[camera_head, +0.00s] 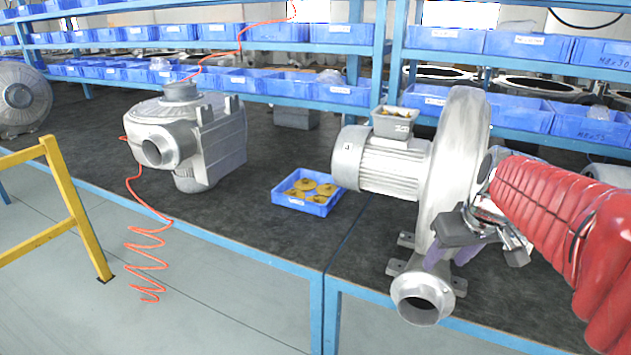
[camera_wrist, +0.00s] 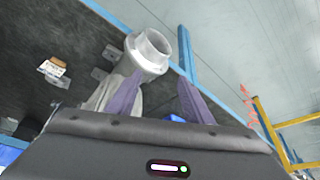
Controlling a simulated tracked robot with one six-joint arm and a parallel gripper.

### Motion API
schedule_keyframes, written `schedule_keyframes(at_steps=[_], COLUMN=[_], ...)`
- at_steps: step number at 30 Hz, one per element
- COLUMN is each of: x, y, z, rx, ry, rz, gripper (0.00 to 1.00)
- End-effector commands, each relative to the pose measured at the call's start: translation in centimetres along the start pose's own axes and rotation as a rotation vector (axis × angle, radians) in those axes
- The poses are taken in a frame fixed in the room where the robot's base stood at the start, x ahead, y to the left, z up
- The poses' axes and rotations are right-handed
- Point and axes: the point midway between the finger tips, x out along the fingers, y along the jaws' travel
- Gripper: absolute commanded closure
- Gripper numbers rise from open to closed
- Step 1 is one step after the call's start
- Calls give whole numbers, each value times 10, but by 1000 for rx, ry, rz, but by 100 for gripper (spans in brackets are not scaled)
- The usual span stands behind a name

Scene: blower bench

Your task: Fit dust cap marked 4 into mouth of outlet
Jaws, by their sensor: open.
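Several yellow-brown round dust caps (camera_head: 313,187) lie in a small blue tray (camera_head: 290,204) on the bench; I cannot read any mark on them. The right-hand blower (camera_head: 460,130) has a round, open outlet (camera_head: 420,302) at the bench's front edge. That outlet also shows in the wrist view (camera_wrist: 149,50), and its mouth looks empty. My gripper (camera_head: 452,262) is open, with purple fingers pointing down just above and right of the outlet. In the wrist view my gripper (camera_wrist: 160,82) has nothing between its fingers.
A second blower (camera_head: 215,140) with its own round opening (camera_head: 160,150) stands left of the tray. A grey box (camera_head: 395,122) with small brownish items sits on the right blower's motor. Blue bins (camera_head: 520,112) fill the rack behind. A yellow rail (camera_head: 70,200) stands at left.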

Motion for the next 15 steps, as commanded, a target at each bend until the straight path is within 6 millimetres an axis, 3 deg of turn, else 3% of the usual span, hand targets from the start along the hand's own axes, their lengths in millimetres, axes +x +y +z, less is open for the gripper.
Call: schedule_keyframes(at_steps=[7,15], x=[33,73], y=[72,155], z=[-24,-31], rx=[-3,-11], ry=[-16,-21], rz=[-9,-20], gripper=[54,54])
